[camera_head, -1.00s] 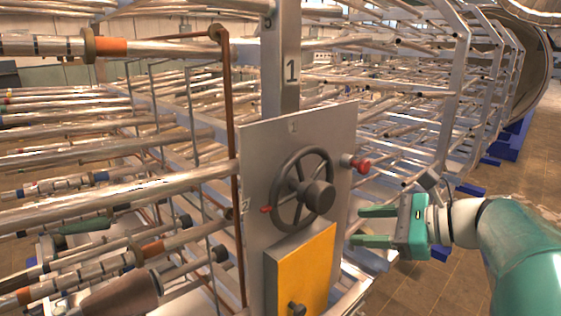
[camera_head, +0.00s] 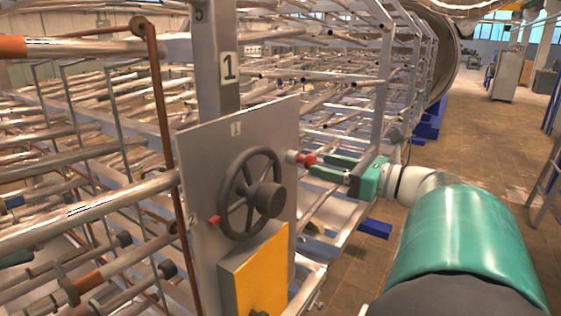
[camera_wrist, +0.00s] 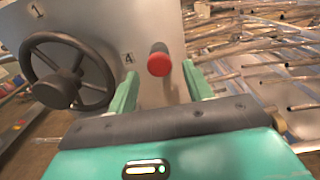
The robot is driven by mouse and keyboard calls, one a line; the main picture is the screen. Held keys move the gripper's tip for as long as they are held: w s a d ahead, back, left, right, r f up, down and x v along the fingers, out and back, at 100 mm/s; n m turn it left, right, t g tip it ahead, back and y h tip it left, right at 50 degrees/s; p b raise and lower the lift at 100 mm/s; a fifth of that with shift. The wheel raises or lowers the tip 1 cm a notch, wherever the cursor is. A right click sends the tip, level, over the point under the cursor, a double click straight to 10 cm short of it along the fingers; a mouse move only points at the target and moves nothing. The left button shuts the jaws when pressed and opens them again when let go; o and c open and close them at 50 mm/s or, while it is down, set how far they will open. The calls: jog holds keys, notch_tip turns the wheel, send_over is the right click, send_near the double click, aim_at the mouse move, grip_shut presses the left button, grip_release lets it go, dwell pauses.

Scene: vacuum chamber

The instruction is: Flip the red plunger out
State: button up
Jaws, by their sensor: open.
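The red plunger (camera_head: 307,159) sticks out from the right part of the grey panel (camera_head: 205,160), on a short pale stem. In the wrist view its red round end (camera_wrist: 159,64) faces me, just beyond and between the fingertips, beside a label "4". My gripper (camera_head: 318,166) is open at the plunger's right, its green fingers pointing at it. In the wrist view the gripper (camera_wrist: 161,76) has a finger on each side of the plunger's line, with nothing between them. I cannot tell whether a fingertip touches the plunger.
A dark handwheel (camera_head: 252,194) with a small red knob (camera_head: 215,221) sits left of the plunger. A yellow box (camera_head: 256,272) is below it. Metal pipes and frames crowd the left and back. The brown floor (camera_head: 465,150) at right is mostly open.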

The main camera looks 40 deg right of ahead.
aim_at(314, 163)
jog(key=shift+x, duration=2.2)
